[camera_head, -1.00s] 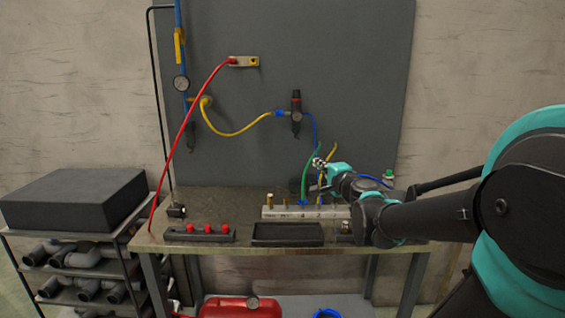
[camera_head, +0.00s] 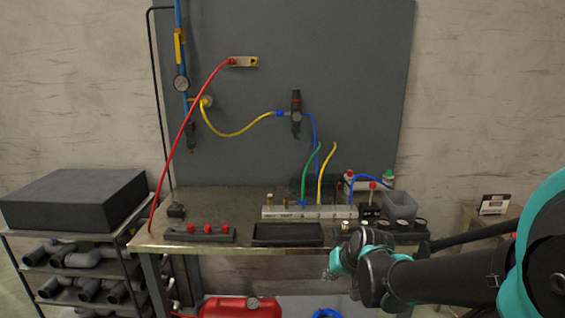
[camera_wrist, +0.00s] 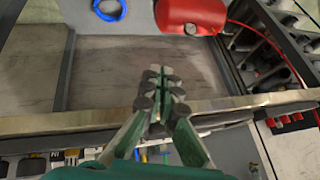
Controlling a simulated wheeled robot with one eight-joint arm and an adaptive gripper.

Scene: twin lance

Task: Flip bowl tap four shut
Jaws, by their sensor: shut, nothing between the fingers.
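My gripper (camera_head: 332,268) is shut and empty, low in front of the bench's front edge, right of centre. In the wrist view its fingertips (camera_wrist: 162,90) are together and touch nothing. A pale manifold bar (camera_head: 280,212) lies on the bench with green, blue and yellow hoses at its fittings. Right of it is a small dark block (camera_head: 370,211) with a red-knobbed lever (camera_head: 373,186) upright. Small round dark-and-pale parts line the bench's front right, partly behind my arm. I cannot tell which part is bowl tap four or how it is set.
The bench (camera_head: 190,247) has a dark tray (camera_head: 287,234) and a rack with red knobs (camera_head: 200,233) at its front. A grey bin (camera_head: 403,205) stands at the right. A red tank (camera_head: 240,307) and blue ring (camera_head: 326,314) lie below. Space before the bench is free.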

